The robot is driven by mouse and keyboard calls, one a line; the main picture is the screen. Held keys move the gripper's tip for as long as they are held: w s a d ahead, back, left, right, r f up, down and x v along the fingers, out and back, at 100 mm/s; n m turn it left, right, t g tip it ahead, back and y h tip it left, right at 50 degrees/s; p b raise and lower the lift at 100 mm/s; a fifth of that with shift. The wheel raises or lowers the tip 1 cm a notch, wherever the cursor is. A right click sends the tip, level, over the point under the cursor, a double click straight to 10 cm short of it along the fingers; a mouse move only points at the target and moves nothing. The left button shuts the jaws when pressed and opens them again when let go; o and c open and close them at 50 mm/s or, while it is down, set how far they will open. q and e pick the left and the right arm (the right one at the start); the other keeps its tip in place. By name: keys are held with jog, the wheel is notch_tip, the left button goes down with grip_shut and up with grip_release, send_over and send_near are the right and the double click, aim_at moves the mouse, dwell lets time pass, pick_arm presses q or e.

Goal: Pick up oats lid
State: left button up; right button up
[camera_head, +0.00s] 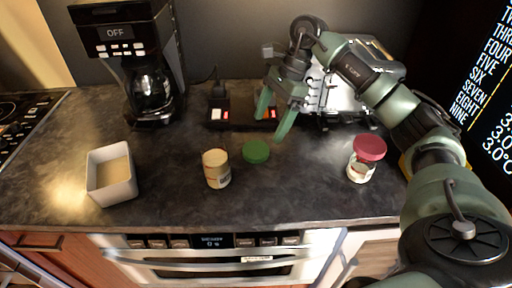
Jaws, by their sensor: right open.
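A round green lid (256,151) lies flat on the dark counter, just right of an open jar (216,169) with beige contents at its top. My right gripper (271,126) is open and empty. Its green fingers point down, above and slightly right of the green lid in the picture, apart from it. A second jar (361,168) with a dark red lid (369,148) stands farther right. I cannot read which jar holds oats. My left gripper is not in view.
A white square bowl (110,180) with beige contents stands at the left. A black coffee maker (130,50) stands behind it. A metallic appliance (338,95) stands behind my right arm. A power strip (235,113) lies at the back.

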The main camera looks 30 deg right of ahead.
aim_at(256, 149)
jog(key=a+f, duration=0.1)
jog(key=s+a+f+p, duration=0.1)
jog(key=a, duration=0.1)
jog(key=shift+f, duration=0.35)
jog(key=x, duration=0.2)
jog(key=p+x, duration=0.1)
jog(key=shift+w+d+f, duration=0.2)
jog(key=shift+d, duration=0.05)
jog(key=shift+s+a, duration=0.1)
jog(key=shift+c, duration=0.7)
jog(key=c, duration=1.4)
jog(key=shift+r, duration=0.65)
notch_tip(256, 149, up, 19)
jog(key=b, duration=0.1)
jog(key=shift+f, duration=0.1)
